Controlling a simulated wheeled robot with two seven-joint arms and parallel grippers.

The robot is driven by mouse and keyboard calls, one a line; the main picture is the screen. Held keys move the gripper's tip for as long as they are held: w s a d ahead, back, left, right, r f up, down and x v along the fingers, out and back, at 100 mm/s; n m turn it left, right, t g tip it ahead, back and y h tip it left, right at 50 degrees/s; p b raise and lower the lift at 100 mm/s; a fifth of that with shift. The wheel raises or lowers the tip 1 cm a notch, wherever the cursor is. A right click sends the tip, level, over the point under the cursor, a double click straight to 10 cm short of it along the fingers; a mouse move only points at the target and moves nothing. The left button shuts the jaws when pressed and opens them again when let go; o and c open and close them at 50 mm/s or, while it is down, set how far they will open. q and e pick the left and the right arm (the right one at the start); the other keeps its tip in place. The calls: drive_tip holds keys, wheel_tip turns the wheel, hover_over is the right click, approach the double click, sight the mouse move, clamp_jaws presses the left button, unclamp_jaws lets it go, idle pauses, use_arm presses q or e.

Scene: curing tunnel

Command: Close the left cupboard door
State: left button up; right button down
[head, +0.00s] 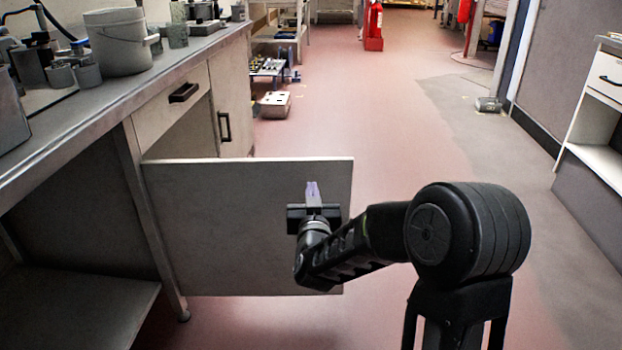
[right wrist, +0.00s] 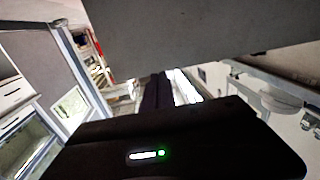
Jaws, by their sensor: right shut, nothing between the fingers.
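The left cupboard door (head: 230,225) is a flat grey panel. It stands wide open, sticking out from the bench front across the aisle, hinged at its left edge. In the right wrist view the large grey panel across the top (right wrist: 200,35) appears to be this door. My right gripper (head: 313,190) is shut and empty, in front of the door's right part, near its free edge. Its fingers also show in the right wrist view (right wrist: 158,92). I cannot tell whether it touches the door. My left gripper is not in view.
The neighbouring cupboard door (head: 232,110) with a dark handle is shut, and a drawer (head: 165,110) sits above the opening. The bench top carries a grey bucket (head: 120,42) and smaller pots. A box (head: 274,105) lies beyond on the floor.

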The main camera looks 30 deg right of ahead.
sight(311, 167)
drive_tip(key=b+x, duration=0.2)
drive_tip(key=x, duration=0.4)
drive_tip(key=shift+w+d+f, duration=0.1)
drive_tip(key=shift+d+f, duration=0.05)
drive_tip(key=shift+w+d, duration=0.3)
drive_tip(key=shift+w, duration=0.3)
drive_tip(key=shift+w+d+r, duration=0.1)
drive_tip(key=shift+r, duration=0.1)
